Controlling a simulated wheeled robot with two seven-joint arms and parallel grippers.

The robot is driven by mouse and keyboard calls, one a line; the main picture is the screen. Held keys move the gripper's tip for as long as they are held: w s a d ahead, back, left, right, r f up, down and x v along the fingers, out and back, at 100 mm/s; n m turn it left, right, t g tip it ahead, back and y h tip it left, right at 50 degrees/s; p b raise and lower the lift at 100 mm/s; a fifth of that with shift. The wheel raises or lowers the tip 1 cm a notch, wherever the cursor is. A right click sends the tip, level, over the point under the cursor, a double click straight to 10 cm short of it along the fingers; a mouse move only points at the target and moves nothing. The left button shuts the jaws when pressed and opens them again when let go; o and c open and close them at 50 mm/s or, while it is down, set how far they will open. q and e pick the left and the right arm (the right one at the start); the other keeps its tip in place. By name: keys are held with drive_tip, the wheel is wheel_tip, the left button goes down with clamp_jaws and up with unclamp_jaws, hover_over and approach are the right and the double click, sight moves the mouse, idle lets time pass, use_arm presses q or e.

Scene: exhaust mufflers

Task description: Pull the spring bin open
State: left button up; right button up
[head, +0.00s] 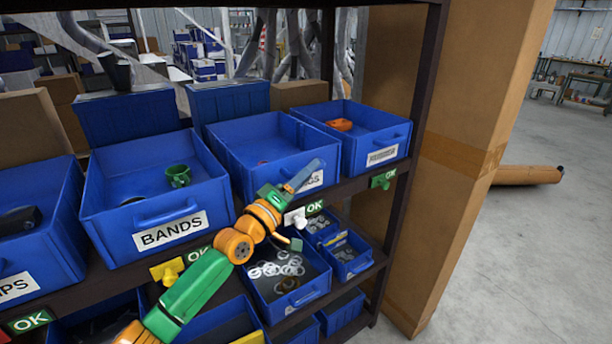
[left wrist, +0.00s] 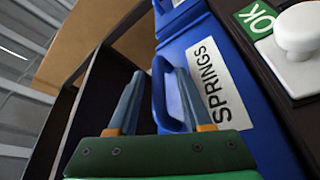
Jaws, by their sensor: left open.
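The springs bin (head: 262,128) is a blue open-top bin on the upper shelf, between the BANDS bin and another blue bin. My left gripper (head: 304,176) is in front of it and hides part of its label. In the left wrist view, the bin's front (left wrist: 243,135) shows a white SPRINGS label and a blue loop handle (left wrist: 159,92). My left gripper (left wrist: 158,92) is open there, with the handle appearing between its two fingers. I cannot tell whether they touch it. My right gripper is not in view.
The BANDS bin (head: 150,190) stands to the left, with a green part inside. A bin with an orange part (head: 372,150) stands to the right. Smaller bins (head: 288,300) fill the shelf below. A dark post and a tall cardboard box (head: 470,150) bound the right side.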

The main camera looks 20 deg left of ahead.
use_arm(q)
drive_tip(key=shift+s+r, duration=0.1)
drive_tip(key=shift+s, duration=0.05)
drive_tip(key=shift+c, duration=1.1)
clamp_jaws()
drive_tip(key=shift+r, duration=0.1)
